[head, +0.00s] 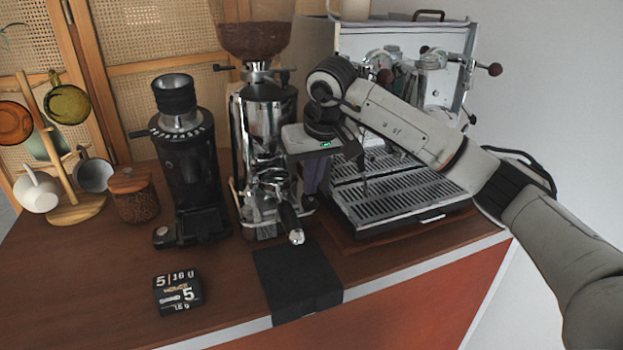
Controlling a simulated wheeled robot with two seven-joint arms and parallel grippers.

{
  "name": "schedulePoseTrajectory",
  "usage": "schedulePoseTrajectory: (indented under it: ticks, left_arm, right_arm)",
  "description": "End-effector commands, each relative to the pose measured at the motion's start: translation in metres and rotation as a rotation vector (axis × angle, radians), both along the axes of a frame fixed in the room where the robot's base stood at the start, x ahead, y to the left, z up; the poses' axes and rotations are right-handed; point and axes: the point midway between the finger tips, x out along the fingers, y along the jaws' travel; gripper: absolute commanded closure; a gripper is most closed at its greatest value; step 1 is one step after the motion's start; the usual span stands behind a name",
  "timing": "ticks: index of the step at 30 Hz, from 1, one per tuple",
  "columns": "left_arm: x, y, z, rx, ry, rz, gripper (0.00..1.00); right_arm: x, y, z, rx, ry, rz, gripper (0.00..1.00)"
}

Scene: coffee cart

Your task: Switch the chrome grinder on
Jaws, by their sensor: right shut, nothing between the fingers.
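The chrome grinder (262,118) stands upright near the middle of the counter, with a hopper of beans (253,40) on top. A portafilter handle (290,222) sticks out toward the front at its foot. My right arm reaches in from the right, and my right gripper (311,188) points down close beside the grinder's right side. Its fingers are dark, shut and hold nothing. Whether they touch the grinder cannot be told. The gripper and wrist hide part of the grinder's right side, and I cannot make out a switch. My left gripper is not in view.
A black grinder (190,165) stands to the left, beside a wooden jar (133,195) and a mug tree (75,208). The espresso machine (395,205) is behind my right arm. A black mat (298,280) and a small dark box (178,292) lie in front.

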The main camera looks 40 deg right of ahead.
Motion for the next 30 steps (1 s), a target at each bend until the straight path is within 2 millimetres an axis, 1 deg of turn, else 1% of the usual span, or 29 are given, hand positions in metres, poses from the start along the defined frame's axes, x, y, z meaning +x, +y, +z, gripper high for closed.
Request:
schedulePoseTrajectory:
  ticks: [5,6,13,24,30]
  left_arm:
    - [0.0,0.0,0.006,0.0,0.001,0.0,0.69]
    - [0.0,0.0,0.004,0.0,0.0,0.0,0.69]
    - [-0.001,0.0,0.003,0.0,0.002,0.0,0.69]
    - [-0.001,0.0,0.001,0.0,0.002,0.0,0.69]
    - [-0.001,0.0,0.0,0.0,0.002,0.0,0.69]
  right_arm:
    - [0.004,-0.002,-0.003,-0.002,0.002,-0.003,1.0]
    - [0.004,-0.001,-0.005,0.001,0.001,-0.001,1.0]
    - [0.002,-0.001,-0.007,-0.001,0.004,-0.002,1.0]
    - [-0.013,0.002,-0.01,-0.001,0.014,0.0,1.0]
    - [-0.015,0.003,-0.011,-0.001,0.016,-0.001,1.0]
